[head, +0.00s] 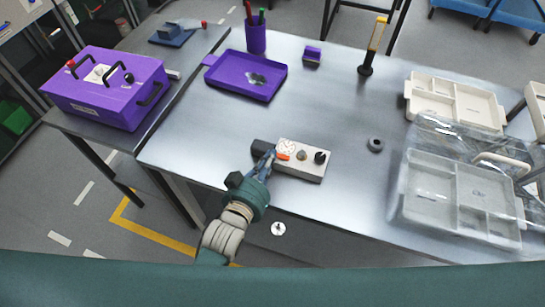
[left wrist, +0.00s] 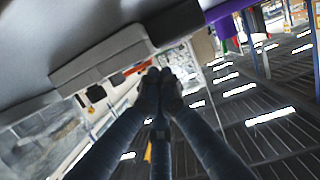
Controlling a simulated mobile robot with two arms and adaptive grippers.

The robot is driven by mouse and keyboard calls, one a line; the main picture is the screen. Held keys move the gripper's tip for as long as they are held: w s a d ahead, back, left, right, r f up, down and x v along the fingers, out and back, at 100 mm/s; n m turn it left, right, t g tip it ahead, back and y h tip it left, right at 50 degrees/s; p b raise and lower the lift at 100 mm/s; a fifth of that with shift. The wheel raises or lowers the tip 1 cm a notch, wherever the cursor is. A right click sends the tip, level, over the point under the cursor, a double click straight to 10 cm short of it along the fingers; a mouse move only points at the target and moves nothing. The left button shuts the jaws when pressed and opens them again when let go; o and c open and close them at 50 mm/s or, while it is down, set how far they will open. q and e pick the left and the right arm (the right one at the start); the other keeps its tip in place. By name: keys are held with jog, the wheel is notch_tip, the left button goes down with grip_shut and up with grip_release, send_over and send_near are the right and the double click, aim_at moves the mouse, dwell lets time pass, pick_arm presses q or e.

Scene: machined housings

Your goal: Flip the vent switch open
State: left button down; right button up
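A small box with a pale top panel (head: 311,171) lies near the front edge of the steel table. It carries a white dial (head: 287,147), an orange lever (head: 283,156), a small brownish knob (head: 302,155) and a black knob (head: 320,157). The orange lever appears to be the vent switch; no label is readable. My left gripper (head: 271,154) is at the box's left end, its tips just left of the orange lever. In the left wrist view its fingers (left wrist: 160,76) meet with nothing seen between them, close to the orange lever (left wrist: 137,69). Contact cannot be told. My right gripper is not in view.
A dark block (head: 263,146) sits at the box's left end. A black ring (head: 375,145) lies to the right. A purple tray (head: 246,91) is behind, and a clear-covered pale tray (head: 450,197) stands at right. The table's middle is clear.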

pick_arm(q)
jog(key=shift+w+a+f, duration=0.1)
jog(key=shift+w+f, duration=0.3)
jog(key=shift+w, duration=0.25)
jog(key=shift+s+r, duration=0.15)
jog(key=shift+r, duration=0.05)
jog(key=shift+r+p, duration=0.3)
jog(key=shift+p, duration=0.05)
jog(key=s+a+r, duration=0.4)
jog(key=s+r, duration=0.1)
jog(key=s, duration=0.3)
jog(key=shift+s+a+r+p, duration=0.15)
jog(key=shift+s+r+p, duration=0.1)
jog(key=shift+p, duration=0.1)
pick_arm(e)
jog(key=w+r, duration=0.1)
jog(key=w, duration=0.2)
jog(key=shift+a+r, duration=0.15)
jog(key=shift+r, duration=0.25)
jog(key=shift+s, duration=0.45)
